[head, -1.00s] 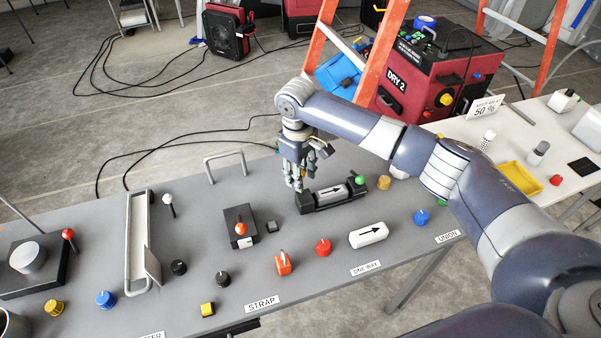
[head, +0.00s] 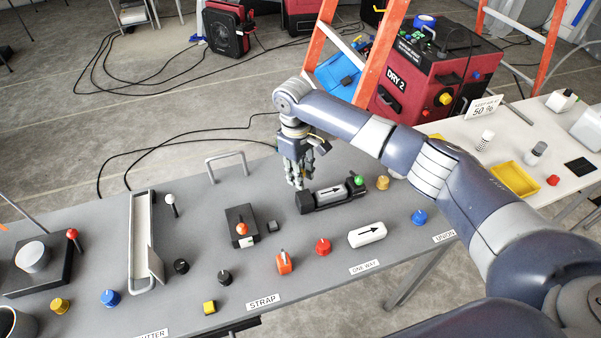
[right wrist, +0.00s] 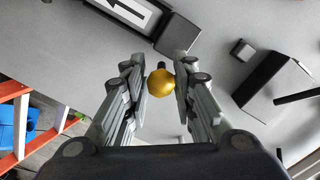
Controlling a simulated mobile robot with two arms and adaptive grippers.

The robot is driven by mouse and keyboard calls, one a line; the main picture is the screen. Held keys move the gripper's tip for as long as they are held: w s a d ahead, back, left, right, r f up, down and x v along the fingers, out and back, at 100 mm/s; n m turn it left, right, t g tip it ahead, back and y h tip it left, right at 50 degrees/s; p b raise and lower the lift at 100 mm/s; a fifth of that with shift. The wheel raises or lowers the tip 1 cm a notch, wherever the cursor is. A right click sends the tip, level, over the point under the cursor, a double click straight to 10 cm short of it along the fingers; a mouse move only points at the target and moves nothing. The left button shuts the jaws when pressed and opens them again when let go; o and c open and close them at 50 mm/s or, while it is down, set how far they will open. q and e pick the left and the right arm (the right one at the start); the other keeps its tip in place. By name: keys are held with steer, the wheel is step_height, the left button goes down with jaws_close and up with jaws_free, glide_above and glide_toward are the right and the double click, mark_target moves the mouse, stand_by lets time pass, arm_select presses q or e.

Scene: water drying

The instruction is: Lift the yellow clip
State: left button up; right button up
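A small yellow clip (right wrist: 160,88) with a short dark tip shows between the fingertips of my right gripper (right wrist: 162,85) in the right wrist view. The fingers flank it closely on both sides; I cannot tell whether both touch it. In the head view my right gripper (head: 299,178) points down over the grey table, at the left end of the dark arrow device (head: 335,193). The clip between the fingers is hidden there by the hand. My left gripper is out of view.
The grey table (head: 190,250) holds a black box with an orange lever (head: 240,227), a white arrow piece (head: 367,234), a red knob (head: 323,246) and another yellow knob (head: 383,182). A wire handle (head: 226,165) stands left of the hand. An orange ladder (head: 375,60) is behind.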

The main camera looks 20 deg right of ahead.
steer(key=shift+o, duration=0.5)
steer(key=shift+r, duration=0.15)
step_height(320, 180, up, 12)
steer(key=shift+w+a, duration=0.2)
steer(key=shift+a, duration=0.15)
steer(key=shift+f, duration=0.25)
